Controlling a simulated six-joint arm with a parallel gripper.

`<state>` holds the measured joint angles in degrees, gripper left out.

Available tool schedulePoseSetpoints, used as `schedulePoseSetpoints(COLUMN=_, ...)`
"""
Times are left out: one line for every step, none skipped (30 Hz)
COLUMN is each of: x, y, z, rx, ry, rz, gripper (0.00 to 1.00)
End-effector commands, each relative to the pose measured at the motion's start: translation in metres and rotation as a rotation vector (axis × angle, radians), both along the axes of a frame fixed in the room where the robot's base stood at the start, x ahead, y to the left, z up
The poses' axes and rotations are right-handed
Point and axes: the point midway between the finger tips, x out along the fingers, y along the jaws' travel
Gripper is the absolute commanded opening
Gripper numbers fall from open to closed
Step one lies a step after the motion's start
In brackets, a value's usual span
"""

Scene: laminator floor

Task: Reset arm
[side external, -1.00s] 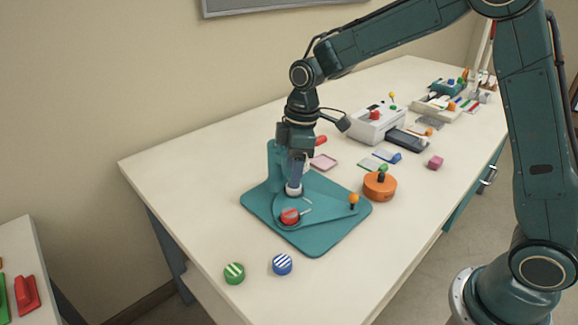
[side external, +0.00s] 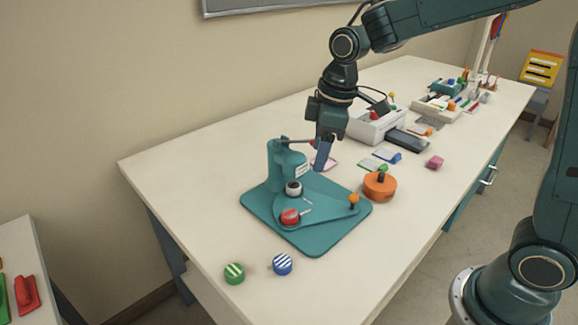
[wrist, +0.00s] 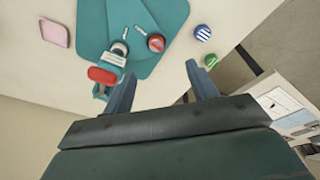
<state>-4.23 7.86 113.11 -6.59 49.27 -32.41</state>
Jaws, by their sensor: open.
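My gripper (side external: 321,165) is open and empty, raised above the back right of the teal press (side external: 328,236). In the wrist view its two fingers (wrist: 160,77) are spread apart with nothing between them. The press lever's red handle (wrist: 102,76) lies left of the fingers in that view; in the side view the gripper partly hides it. A red disc (side external: 290,216) sits in the front round seat of the press plate. A white-and-dark round die (side external: 293,188) sits under the press column.
Green (side external: 234,273) and blue (side external: 282,264) striped badges lie at the near end of the table. An orange round tool (side external: 380,187) stands right of the press. The table's left side is clear.

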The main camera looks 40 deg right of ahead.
Motion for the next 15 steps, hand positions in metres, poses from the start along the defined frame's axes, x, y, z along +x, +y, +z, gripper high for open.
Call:
schedulePoseSetpoints(x=-0.008, y=-0.003, z=0.008, rx=0.003, ry=-0.014, rz=-0.026, gripper=0.58)
schedulePoseSetpoints(x=-0.013, y=-0.004, z=0.012, rx=0.003, ry=-0.02, rz=-0.043, gripper=0.58)
schedulePoseSetpoints(x=-0.019, y=-0.006, z=0.017, rx=0.006, ry=-0.03, rz=-0.066, gripper=0.58)
schedulePoseSetpoints(x=-0.024, y=-0.008, z=0.021, rx=0.007, ry=-0.036, rz=-0.082, gripper=0.58)
schedulePoseSetpoints(x=-0.03, y=-0.01, z=0.024, rx=0.01, ry=-0.043, rz=-0.101, gripper=0.58)
schedulePoseSetpoints(x=-0.037, y=-0.012, z=0.029, rx=0.012, ry=-0.053, rz=-0.125, gripper=0.58)
schedulePoseSetpoints(x=-0.042, y=-0.013, z=0.033, rx=0.015, ry=-0.059, rz=-0.143, gripper=0.58)
schedulePoseSetpoints(x=-0.048, y=-0.015, z=0.036, rx=0.017, ry=-0.068, rz=-0.161, gripper=0.58)
schedulePoseSetpoints(x=-0.055, y=-0.017, z=0.04, rx=0.02, ry=-0.077, rz=-0.187, gripper=0.58)
schedulePoseSetpoints(x=-0.061, y=-0.018, z=0.043, rx=0.023, ry=-0.084, rz=-0.205, gripper=0.58)
schedulePoseSetpoints(x=-0.066, y=-0.02, z=0.046, rx=0.026, ry=-0.091, rz=-0.224, gripper=0.58)
schedulePoseSetpoints(x=-0.074, y=-0.022, z=0.049, rx=0.03, ry=-0.101, rz=-0.248, gripper=0.58)
schedulePoseSetpoints(x=-0.08, y=-0.023, z=0.051, rx=0.033, ry=-0.109, rz=-0.267, gripper=0.58)
schedulePoseSetpoints(x=-0.085, y=-0.024, z=0.054, rx=0.037, ry=-0.116, rz=-0.285, gripper=0.58)
schedulePoseSetpoints(x=-0.093, y=-0.026, z=0.056, rx=0.042, ry=-0.125, rz=-0.309, gripper=0.58)
